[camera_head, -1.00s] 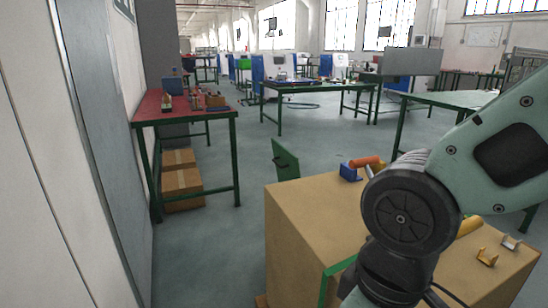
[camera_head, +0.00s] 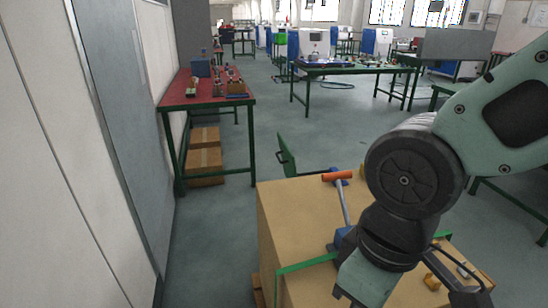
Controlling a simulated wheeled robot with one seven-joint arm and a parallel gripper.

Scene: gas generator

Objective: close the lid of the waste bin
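A dark green panel (camera_head: 287,156) with a small handle on its left side stands tilted up behind the far left edge of the brown box-like bench. It looks like the raised lid of the waste bin. The bin body is not visible; the bench may hide it. My arm comes in from the right, over the bench, and its lower end reaches down at the bottom centre. My gripper fingers are not visible. My arm is well apart from the green panel.
The brown bench (camera_head: 285,215) fills the lower middle. An orange-handled tool (camera_head: 338,177) and a green bar (camera_head: 308,263) are on it. A red-topped table (camera_head: 178,97) stands left, with cardboard boxes (camera_head: 205,160) below. Floor left of the bench is clear.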

